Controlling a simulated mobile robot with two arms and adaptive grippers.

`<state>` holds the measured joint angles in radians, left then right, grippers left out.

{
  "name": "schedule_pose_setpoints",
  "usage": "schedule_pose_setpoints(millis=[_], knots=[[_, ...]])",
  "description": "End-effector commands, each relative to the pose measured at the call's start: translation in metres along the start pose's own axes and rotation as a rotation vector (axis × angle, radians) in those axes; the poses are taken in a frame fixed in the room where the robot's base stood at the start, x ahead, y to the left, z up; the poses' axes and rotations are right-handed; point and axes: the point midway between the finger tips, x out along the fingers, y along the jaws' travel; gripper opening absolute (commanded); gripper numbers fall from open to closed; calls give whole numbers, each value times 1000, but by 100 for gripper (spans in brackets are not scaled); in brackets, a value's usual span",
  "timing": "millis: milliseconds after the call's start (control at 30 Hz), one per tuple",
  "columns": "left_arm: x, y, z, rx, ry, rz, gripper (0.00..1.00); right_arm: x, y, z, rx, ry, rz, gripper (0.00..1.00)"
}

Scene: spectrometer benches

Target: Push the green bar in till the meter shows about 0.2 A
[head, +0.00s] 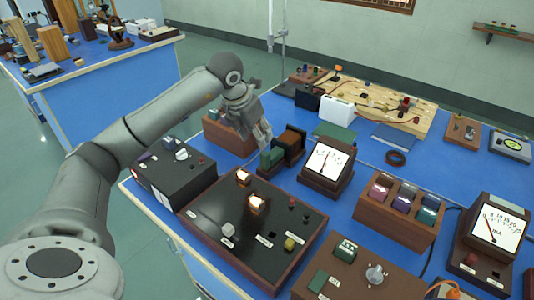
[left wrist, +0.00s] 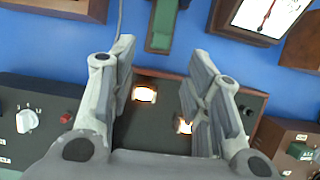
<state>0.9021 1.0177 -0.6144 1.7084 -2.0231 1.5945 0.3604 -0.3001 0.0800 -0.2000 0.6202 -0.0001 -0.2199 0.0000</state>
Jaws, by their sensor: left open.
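The green bar (head: 271,157) lies at the front of a dark brown block on the blue bench. It also shows at the top of the left wrist view (left wrist: 161,22), in a brown frame. My left gripper (head: 263,138) is above and close to the bar in the head view; whether it touches cannot be told there. In the left wrist view my gripper (left wrist: 162,62) is open and empty, with the bar beyond the gap between its fingers. The nearby meter (head: 327,161) has a white face and a red needle near mid-scale; its numbers are too small to read.
A black panel (head: 245,240) with two glowing lamps lies in front of the bar. A black box (head: 172,170) with knobs stands left, and a brown block (head: 228,135) behind. A rack of coloured blocks (head: 395,215) and a larger mA meter (head: 493,232) stand right.

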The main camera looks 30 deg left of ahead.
Motion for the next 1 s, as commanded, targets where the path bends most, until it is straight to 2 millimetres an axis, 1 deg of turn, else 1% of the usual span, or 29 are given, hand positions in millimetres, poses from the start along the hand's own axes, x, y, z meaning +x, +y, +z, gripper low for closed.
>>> schedule_pose_setpoints(millis=[167, 400, 500, 600, 767, 1000], knots=[[24, -1, -1, 0, 6, -3, 45, -4, 0, 0, 0, -1, 0, 0], [70, -2, 0, 1, 4, -5, 45, -11, 0, 0, 0, -1, 0, 0], [85, -2, 0, 0, 2, -4, 45, -12, 0, 0, 0, -1, 0, 0], [96, -2, 0, 1, 1, -4, 45, -14, 0, 0, 0, -1, 0, 0], [105, -2, 0, 2, 1, -3, 45, -14, 0, 0, 0, -1, 0, 0], [106, -2, 0, 2, 0, -4, 45, -14, 0, -1, 0, -1, 0, 0]])
